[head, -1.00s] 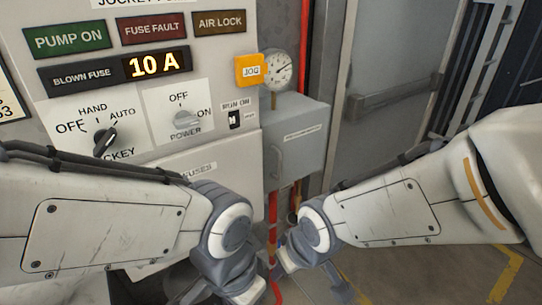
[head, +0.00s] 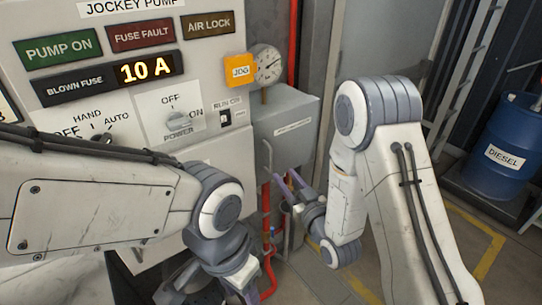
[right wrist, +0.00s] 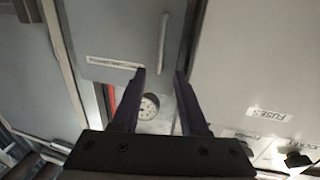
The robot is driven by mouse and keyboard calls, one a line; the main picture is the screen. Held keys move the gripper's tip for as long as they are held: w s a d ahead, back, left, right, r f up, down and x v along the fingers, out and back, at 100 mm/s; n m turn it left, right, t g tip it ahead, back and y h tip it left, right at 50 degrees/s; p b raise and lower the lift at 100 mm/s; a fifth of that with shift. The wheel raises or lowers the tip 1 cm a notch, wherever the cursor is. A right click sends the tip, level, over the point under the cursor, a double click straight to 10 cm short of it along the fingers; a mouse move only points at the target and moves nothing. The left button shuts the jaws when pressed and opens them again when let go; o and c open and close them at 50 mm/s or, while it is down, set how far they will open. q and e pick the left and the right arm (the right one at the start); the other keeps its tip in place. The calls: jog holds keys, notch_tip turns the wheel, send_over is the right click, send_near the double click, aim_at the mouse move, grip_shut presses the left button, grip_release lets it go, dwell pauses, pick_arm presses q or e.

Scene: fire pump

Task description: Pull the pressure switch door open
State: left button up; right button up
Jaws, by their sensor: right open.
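The pressure switch box (head: 285,128) is a grey box with a label, mounted at the right side of the pump panel below a round gauge. Its door looks shut. A slim vertical handle (head: 267,160) stands on the door's left side; it also shows in the right wrist view (right wrist: 163,42). My right gripper (head: 284,180) is open and empty beside the handle, apart from it; in the right wrist view the handle lies beyond the gap between the fingertips (right wrist: 160,74). My left gripper (head: 242,285) hangs at the bottom, its fingertips not clearly visible.
The jockey pump panel (head: 150,85) with switches and lit display fills the left. The gauge (head: 267,65) and an orange JOG tag (head: 240,70) sit above the box. Red pipes (head: 267,255) run below it. A blue diesel barrel (head: 500,150) stands far right.

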aim_at(271, 158)
jog(key=b+x, duration=0.6)
jog(key=x, duration=0.3)
jog(key=shift+w+a, duration=0.3)
jog(key=shift+w, duration=0.35)
grip_shut()
dwell(1.2)
